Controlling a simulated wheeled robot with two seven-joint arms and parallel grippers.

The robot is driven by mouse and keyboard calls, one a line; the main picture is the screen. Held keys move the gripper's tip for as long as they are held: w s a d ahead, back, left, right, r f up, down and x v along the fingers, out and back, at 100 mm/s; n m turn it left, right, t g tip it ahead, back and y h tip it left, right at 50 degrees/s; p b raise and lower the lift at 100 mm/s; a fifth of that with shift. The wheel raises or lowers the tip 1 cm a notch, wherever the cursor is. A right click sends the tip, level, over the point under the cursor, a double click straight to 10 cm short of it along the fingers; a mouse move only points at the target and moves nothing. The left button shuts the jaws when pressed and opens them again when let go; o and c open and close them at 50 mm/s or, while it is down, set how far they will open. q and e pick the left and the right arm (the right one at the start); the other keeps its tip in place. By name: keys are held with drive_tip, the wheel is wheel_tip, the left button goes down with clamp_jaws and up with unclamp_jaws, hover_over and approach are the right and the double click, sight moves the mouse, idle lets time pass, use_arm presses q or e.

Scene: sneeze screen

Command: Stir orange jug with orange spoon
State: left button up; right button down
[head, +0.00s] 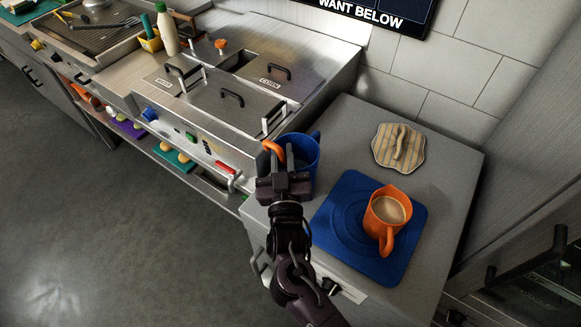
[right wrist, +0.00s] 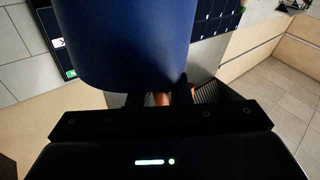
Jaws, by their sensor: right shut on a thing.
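The orange jug (head: 388,212) stands upright on a blue mat (head: 349,200) on the grey counter, filled with a light brown liquid, its handle toward the front. The orange spoon (head: 272,149) shows as a curved orange piece beside a blue jug (head: 307,152). My right gripper (head: 283,160) is at the near side of the blue jug, shut on the spoon. In the right wrist view, a bit of orange spoon (right wrist: 161,98) shows between the fingers, with the blue jug (right wrist: 125,45) close above. Most of the spoon is hidden. My left gripper is out of view.
A striped wavy board with a handle (head: 400,147) lies on the counter behind the mat. A steel unit with lidded wells (head: 235,105) stands left of the counter. The tiled wall closes off the back. The counter's front edge is near my right arm.

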sight(276, 147)
drive_tip(key=shift+s+a+r+p, duration=0.2)
drive_tip(key=shift+s+r+p, duration=0.05)
drive_tip(key=shift+r+p, duration=0.9)
drive_tip(key=shift+s+a+r+p, duration=0.15)
drive_tip(key=shift+s+r+p, duration=0.1)
drive_tip(key=shift+r+p, duration=0.85)
drive_tip(key=shift+s+a+r+p, duration=0.2)
drive_tip(key=shift+s+r+p, duration=0.05)
drive_tip(key=shift+r+p, duration=0.9)
wheel_tip(276, 147, up, 6)
drive_tip(key=s+a+p, duration=0.1)
drive_tip(key=p, duration=0.4)
drive_tip(key=shift+p, duration=0.4)
drive_tip(key=shift+s+f, duration=0.1)
drive_tip(key=shift+s, duration=0.05)
